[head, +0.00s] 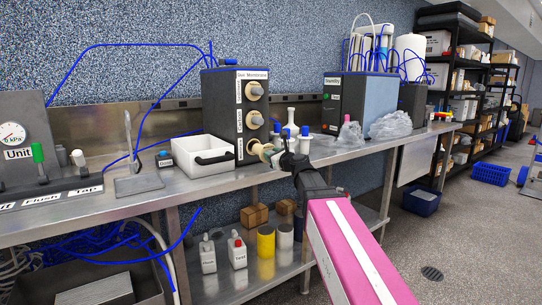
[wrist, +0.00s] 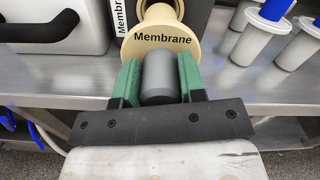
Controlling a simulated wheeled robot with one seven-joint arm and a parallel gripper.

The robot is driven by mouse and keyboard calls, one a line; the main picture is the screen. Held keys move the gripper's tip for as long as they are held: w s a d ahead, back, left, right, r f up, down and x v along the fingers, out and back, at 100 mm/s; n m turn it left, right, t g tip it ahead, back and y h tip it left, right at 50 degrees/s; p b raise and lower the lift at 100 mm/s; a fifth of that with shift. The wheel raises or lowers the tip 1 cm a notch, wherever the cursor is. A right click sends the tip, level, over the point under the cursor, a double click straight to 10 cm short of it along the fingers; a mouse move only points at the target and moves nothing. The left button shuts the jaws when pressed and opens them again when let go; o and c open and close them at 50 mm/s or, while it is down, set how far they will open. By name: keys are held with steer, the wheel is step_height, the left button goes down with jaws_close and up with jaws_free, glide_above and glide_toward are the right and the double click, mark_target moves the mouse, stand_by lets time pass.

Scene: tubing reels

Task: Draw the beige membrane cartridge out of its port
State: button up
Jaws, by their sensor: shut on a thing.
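The beige membrane cartridge (wrist: 160,38) has a round flange marked "Membrane" and a grey cylindrical knob (wrist: 159,78) at its front. My gripper (wrist: 159,72) is shut on this knob, with one green finger on each side. Behind the flange a narrower beige part runs towards the dark housing. In the head view the cartridge (head: 257,148) is at the lowest port of the "Use Membrane" housing (head: 227,108), and my gripper (head: 284,159) reaches it from the front right. How deep the cartridge sits in the port is hard to tell.
A white tray (head: 202,165) stands left of the housing. A "Standby" housing (head: 345,100) and plastic bags (head: 390,126) are farther right. The bench's front edge is below my gripper.

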steer(key=shift+s+d, duration=0.25)
steer(key=shift+s, duration=0.1)
steer(key=shift+r, duration=4.05)
